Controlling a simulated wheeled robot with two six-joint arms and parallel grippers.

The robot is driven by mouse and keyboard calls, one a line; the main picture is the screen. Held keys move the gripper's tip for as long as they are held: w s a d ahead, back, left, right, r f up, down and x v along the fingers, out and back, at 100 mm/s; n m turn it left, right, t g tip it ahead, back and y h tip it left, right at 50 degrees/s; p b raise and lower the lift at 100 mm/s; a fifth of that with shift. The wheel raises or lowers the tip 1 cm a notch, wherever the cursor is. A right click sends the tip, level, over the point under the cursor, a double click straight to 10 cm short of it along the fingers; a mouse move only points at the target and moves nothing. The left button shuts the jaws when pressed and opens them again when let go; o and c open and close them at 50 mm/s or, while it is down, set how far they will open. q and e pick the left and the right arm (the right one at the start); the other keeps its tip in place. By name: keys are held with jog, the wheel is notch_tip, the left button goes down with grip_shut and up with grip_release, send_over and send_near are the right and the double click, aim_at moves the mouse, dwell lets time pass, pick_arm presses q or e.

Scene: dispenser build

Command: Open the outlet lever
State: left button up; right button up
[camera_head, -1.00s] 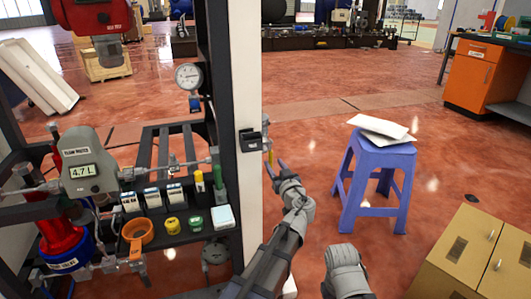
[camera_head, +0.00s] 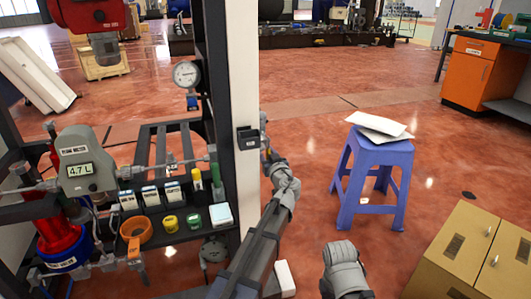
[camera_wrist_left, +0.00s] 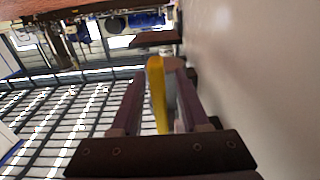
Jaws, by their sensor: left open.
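A yellow lever (camera_wrist_left: 157,92) shows in the left wrist view, with a pale grey part just behind it. I take it for the outlet lever. My left gripper (camera_wrist_left: 160,85) is open, with one dark finger on each side of the lever; I cannot tell whether either touches it. My right gripper is not in view; only a grey part of that arm shows at the bottom.
The dark dispenser frame (camera_head: 205,60) stands left of the post, with a flow meter (camera_head: 85,160) reading 4.7 L and a pressure gauge (camera_head: 186,74). A blue stool (camera_head: 372,175) stands to the right, cardboard-coloured cabinets (camera_head: 465,250) at lower right. Open floor lies between.

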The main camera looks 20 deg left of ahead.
pick_arm(q)
grip_shut()
dwell(1.4)
